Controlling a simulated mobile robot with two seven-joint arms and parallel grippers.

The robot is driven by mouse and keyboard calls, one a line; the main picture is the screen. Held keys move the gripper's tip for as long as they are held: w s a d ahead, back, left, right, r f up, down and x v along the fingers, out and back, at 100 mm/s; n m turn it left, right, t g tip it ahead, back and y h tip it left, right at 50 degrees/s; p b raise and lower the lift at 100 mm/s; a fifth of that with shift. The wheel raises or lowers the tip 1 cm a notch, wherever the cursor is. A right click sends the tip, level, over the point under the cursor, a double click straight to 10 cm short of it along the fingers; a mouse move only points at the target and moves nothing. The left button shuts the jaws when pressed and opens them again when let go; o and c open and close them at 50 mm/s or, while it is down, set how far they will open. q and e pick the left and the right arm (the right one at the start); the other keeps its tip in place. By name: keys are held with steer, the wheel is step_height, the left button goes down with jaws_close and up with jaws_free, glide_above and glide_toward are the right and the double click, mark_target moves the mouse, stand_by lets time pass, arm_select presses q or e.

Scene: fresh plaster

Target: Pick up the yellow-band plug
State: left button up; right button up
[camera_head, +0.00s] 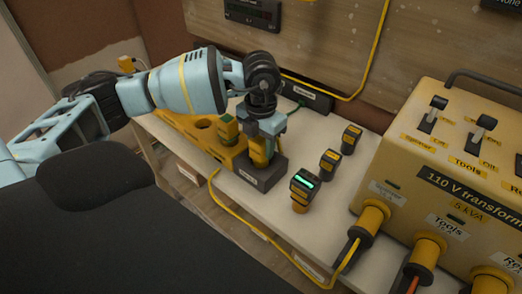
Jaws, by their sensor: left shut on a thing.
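My left gripper (262,128) points down over a dark grey block (258,178) with a white label. Its jaws are shut on a mostly yellow piece, which I take to be the yellow-band plug (260,153). The fingers and wrist hide its upper part. The plug's lower end is at the block; I cannot tell whether it sits in it or just above it. My right gripper is not in view.
A yellow rack (203,132) with round holes and a green-topped plug (227,128) is left of the block. Black-and-yellow pieces (330,162) and a green-lit device (304,188) stand to the right. A yellow transformer (420,150) fills the right. A yellow cable (235,215) runs along the front.

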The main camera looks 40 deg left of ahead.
arm_select(q)
step_height(320, 180, up, 10)
steer(key=shift+r, duration=0.1)
stand_by(0.4)
